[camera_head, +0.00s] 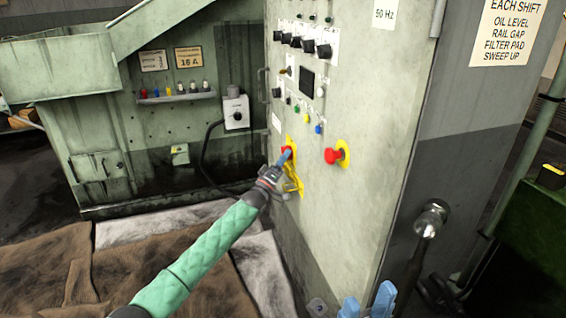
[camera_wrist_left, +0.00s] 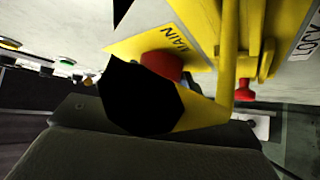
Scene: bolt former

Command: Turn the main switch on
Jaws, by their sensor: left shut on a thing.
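The main switch (camera_head: 291,147) is a red knob on a yellow plate on the near face of the pale green cabinet. In the left wrist view the red knob (camera_wrist_left: 162,64) sits beside the lettering MAIN on the yellow plate (camera_wrist_left: 190,35). My left gripper (camera_head: 284,158) is at the switch, its blue fingertips shut on it and covering part of it. A black many-sided shape hides much of the knob in the wrist view, so its turn position cannot be told. My right gripper (camera_head: 368,302) is at the bottom edge, its blue fingertips apart and empty.
A red mushroom button (camera_head: 332,156) on a yellow plate is right of the switch. Small knobs and buttons (camera_head: 308,46) sit above. A metal handle (camera_head: 431,218) sticks out from the cabinet's right side.

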